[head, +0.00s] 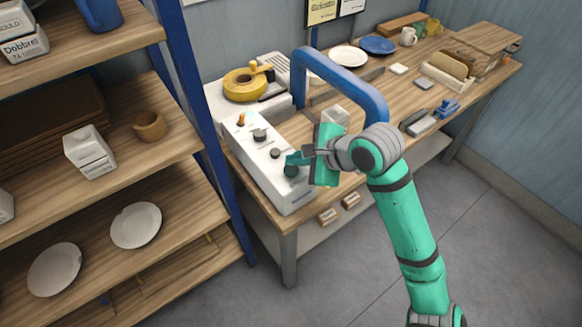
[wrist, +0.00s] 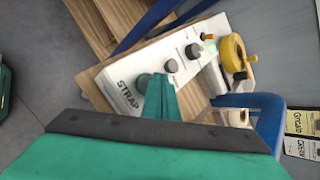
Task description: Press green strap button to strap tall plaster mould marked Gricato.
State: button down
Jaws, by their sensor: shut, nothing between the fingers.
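The white strapping machine (head: 262,163) stands on the near left end of the bench, with a blue arch (head: 350,75) over it. Its round dark green button (head: 291,171) is at the near end of the panel. In the wrist view the button (wrist: 143,83) sits beside the word STRAP. My gripper (head: 293,159) is shut and empty, its fingertips right at the button; I cannot tell whether they touch or press it. A white block-like mould (head: 335,116) stands by the arch, partly hidden by my gripper; its marking is not legible.
Other dark knobs (head: 260,135) and a yellow tape roll (head: 245,84) are on the machine. Plates (head: 348,56), mugs and tools occupy the far bench. A shelf rack (head: 140,180) with plates and blocks stands left. Wall cards (wrist: 300,122) hang behind; one reads Gricato.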

aim_at(294, 171)
jog(key=shift+f, duration=0.2)
jog(key=shift+f, duration=0.2)
jog(key=shift+f, duration=0.6)
dwell(1.1)
jog(key=shift+r, duration=1)
jog(key=shift+r, duration=2.5)
